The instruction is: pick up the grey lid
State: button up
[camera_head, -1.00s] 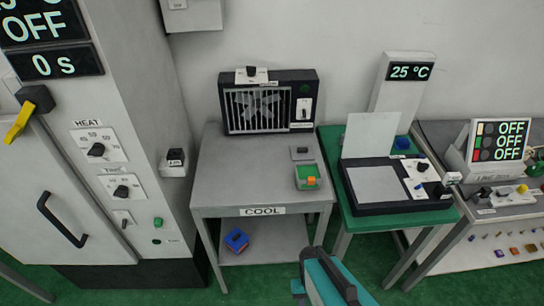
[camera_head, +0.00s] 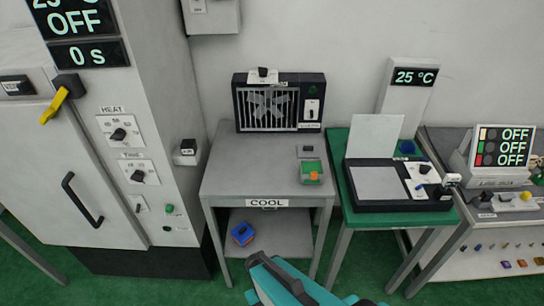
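A small flat grey piece with a dark top, which looks like the grey lid (camera_head: 306,151), lies on the grey table marked COOL (camera_head: 225,181). It is just behind a green open box (camera_head: 308,166) with an orange part at its front, and apart from it. My teal and dark arm shows at the bottom edge, in front of and below the table, well away from the lid. My gripper's fingertips cannot be made out in this view.
A caged fan (camera_head: 268,110) stands at the table's back. A blue box (camera_head: 242,234) sits on the lower shelf. A green table (camera_head: 345,215) with a flat device is to the right, a tall white cabinet (camera_head: 95,200) to the left. The tabletop's left half is clear.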

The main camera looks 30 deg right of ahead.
aim_at(304, 151)
jog(key=z, duration=0.15)
jog(key=k, duration=0.2)
jog(key=u, duration=1.45)
jog(key=k, duration=0.65)
jog(key=z, duration=0.35)
jog(key=i, duration=1.65)
jog(key=u, duration=0.3)
